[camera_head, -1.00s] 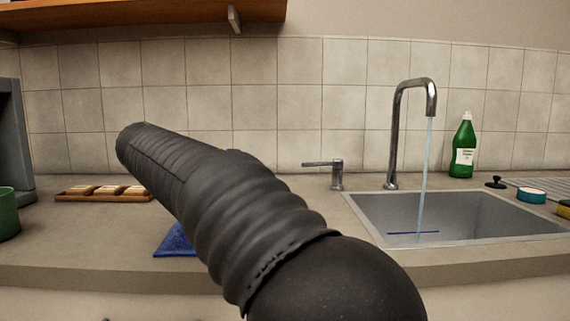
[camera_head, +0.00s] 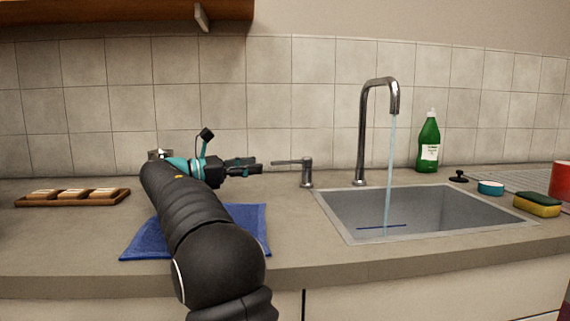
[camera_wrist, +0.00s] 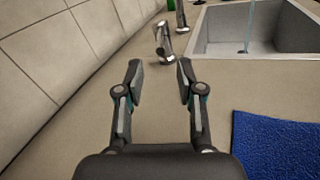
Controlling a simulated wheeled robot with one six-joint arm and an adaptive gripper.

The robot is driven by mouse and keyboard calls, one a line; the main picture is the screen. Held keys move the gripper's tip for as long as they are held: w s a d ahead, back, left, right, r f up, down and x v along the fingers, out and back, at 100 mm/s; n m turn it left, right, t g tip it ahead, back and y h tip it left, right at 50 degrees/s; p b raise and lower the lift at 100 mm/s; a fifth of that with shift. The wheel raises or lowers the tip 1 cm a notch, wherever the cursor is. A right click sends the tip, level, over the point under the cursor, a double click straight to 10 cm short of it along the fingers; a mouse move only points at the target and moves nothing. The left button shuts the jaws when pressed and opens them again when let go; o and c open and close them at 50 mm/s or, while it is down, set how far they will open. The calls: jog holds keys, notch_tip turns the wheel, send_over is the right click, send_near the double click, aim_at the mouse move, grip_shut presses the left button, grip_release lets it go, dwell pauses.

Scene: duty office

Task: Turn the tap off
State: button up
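The chrome tap spout (camera_head: 364,125) stands behind the sink, and a stream of water (camera_head: 389,165) runs from it into the basin (camera_head: 340,205). The tap's lever handle (camera_head: 306,172) stands on the counter left of the spout, its arm pointing left. My gripper (camera_head: 258,166) is just left of the lever's tip, apart from it or nearly so in the head view. In the wrist view my gripper (camera_wrist: 160,75) is open and empty, its two fingers spread. The handle (camera_wrist: 164,42) shows beyond the fingertips, between and ahead of them.
A blue cloth (camera_head: 250,225) lies on the counter in front of my gripper. A green bottle (camera_head: 429,145), a black plug (camera_head: 458,177), a teal tin (camera_head: 490,187) and a sponge (camera_head: 537,204) are right of the spout. A wooden tray (camera_head: 75,197) is at left. The tiled wall is close behind.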

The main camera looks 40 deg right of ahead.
send_near(302, 160)
jog(key=x, duration=0.5)
jog(key=shift+w+d, duration=0.15)
jog(key=shift+d, duration=0.05)
grip_shut()
